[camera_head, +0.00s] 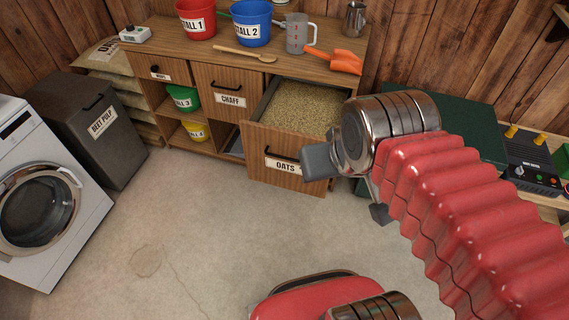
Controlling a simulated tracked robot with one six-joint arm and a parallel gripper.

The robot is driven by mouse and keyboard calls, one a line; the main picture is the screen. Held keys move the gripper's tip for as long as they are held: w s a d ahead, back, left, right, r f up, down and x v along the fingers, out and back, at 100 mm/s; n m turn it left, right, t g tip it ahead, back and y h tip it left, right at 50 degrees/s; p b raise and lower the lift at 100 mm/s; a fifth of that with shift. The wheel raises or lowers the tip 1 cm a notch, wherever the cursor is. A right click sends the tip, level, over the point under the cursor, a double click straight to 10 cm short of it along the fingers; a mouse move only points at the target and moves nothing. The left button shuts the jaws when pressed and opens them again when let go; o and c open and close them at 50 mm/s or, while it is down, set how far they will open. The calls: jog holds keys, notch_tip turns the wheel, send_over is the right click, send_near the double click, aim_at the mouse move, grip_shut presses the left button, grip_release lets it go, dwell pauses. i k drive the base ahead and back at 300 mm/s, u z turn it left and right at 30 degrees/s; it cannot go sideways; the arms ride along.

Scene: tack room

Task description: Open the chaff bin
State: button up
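The chaff bin (226,91) is a wooden front labelled CHAFF with a dark handle, in the middle of the wooden cabinet. It looks shut, flush with the cabinet. To its right the oats bin (300,173) is pulled out, full of pale grain (300,105). My gripper (350,187) is at the right side of the oats front, to the right of and apart from the chaff bin. Its two grey fingers show apart, with nothing seen between them. The wrist hides the right part of the oats bin; I cannot tell whether a finger touches it.
The cabinet top (190,48) holds a red bucket (196,18), a blue bucket (250,22), a wooden spoon (245,53), a measuring jug (298,33) and an orange scoop (333,60). A beet pulp bin (118,145) and a washing machine (40,215) stand left. The floor (190,220) in front is clear.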

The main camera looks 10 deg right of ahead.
aim_at(231, 94)
jog(key=i, duration=1)
